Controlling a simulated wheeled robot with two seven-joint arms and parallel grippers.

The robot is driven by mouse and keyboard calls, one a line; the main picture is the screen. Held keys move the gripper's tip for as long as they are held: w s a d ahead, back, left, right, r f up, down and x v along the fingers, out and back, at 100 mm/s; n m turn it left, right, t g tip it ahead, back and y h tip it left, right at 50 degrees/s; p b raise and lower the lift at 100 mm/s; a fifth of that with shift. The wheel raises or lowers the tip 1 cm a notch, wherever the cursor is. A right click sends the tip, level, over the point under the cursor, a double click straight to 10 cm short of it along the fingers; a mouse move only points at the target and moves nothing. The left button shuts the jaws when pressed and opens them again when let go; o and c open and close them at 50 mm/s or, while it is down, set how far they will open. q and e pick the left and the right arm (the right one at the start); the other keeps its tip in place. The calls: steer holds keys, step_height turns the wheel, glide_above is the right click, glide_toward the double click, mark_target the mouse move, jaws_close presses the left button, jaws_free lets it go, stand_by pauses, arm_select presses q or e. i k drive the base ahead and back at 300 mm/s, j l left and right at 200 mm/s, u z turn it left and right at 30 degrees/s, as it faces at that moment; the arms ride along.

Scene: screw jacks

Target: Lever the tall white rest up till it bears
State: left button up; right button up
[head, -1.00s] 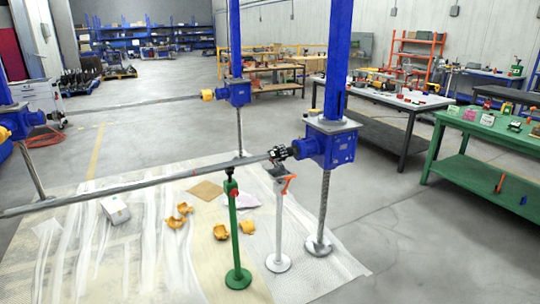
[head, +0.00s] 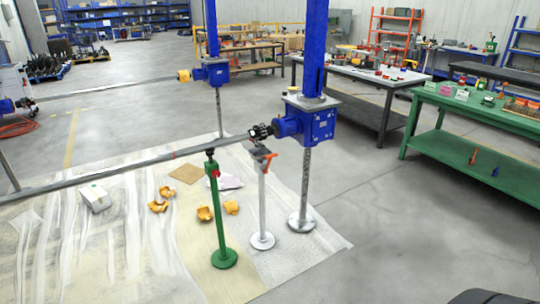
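The tall white rest (head: 263,205) stands upright on a round base on the sheeted floor. An orange lever (head: 269,160) sticks out near its head. Its head is just below the long grey shaft (head: 130,168), close to the black coupling (head: 261,131); I cannot tell whether they touch. A green rest (head: 219,215) with a red part stands to its left, its top at the shaft. Neither of my grippers shows. A dark rounded shape at the bottom right edge is too cut off to identify.
A blue screw jack (head: 308,120) stands on a threaded spindle right of the white rest. Yellow broken pieces (head: 205,213) and a white box (head: 95,198) lie on the sheeting. A green bench (head: 470,150) is at the right. The grey floor in front of it is clear.

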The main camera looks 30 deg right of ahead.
mark_target(269, 156)
steer(key=i+l, duration=0.25)
steer(key=l, duration=0.15)
steer(key=i+l, duration=0.2)
steer(key=l, duration=0.2)
steer(key=i+l, duration=0.5)
steer(key=l, duration=0.25)
steer(key=i+l, duration=0.25)
steer(key=l, duration=0.15)
